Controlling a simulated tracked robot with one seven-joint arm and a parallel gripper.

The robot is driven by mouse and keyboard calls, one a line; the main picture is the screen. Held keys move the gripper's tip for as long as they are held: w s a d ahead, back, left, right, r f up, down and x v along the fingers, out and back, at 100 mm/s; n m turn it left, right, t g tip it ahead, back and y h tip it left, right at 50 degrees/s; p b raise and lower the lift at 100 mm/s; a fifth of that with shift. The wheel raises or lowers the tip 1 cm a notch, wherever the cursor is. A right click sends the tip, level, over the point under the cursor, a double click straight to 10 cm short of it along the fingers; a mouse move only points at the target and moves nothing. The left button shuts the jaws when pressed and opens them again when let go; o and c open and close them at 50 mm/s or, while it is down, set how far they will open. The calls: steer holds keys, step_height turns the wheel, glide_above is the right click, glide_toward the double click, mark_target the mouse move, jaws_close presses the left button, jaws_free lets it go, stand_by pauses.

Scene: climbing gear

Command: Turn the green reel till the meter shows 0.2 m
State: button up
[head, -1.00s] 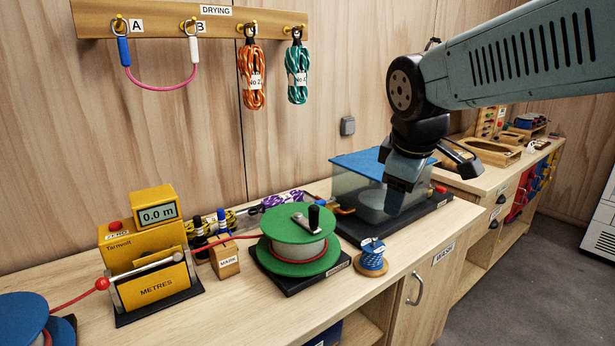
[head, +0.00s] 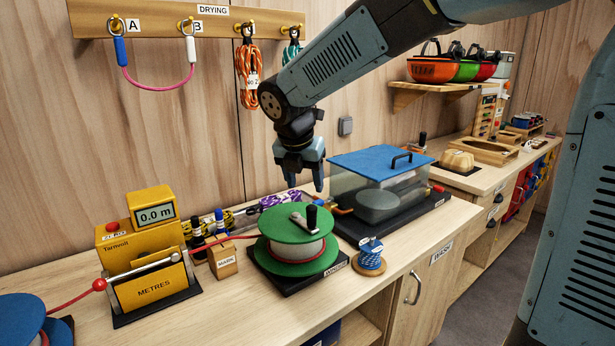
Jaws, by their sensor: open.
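The green reel (head: 296,258) stands on a black base on the bench, with red rope wound on it. Its crank has a black upright knob (head: 311,217) on the top flange, toward the right. The yellow meter (head: 150,250) stands to the left and its display (head: 156,215) reads 0.0 m. Red rope runs from the reel through the meter to a blue reel (head: 22,322) at the left edge. My gripper (head: 304,184) is open and empty, pointing down above and behind the green reel, apart from the knob.
A clear tank with a blue lid (head: 378,164) stands right of the reel. Coiled ropes (head: 247,60) hang behind my arm.

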mark_target(310, 208)
steer(key=x, duration=1.3)
steer(key=shift+r, duration=0.1)
steer(key=c, duration=1)
steer(key=shift+s+a, duration=0.25)
steer(key=shift+a, duration=0.3)
steer(key=shift+s+a, duration=0.2)
steer(key=shift+a, duration=0.4)
steer(key=shift+c, duration=0.3)
steer(key=shift+a, duration=1.1)
steer(key=shift+w+a, duration=0.2)
steer(key=shift+a, duration=0.8)
steer(key=shift+w+a, duration=0.45)
steer(key=shift+a, duration=0.25)
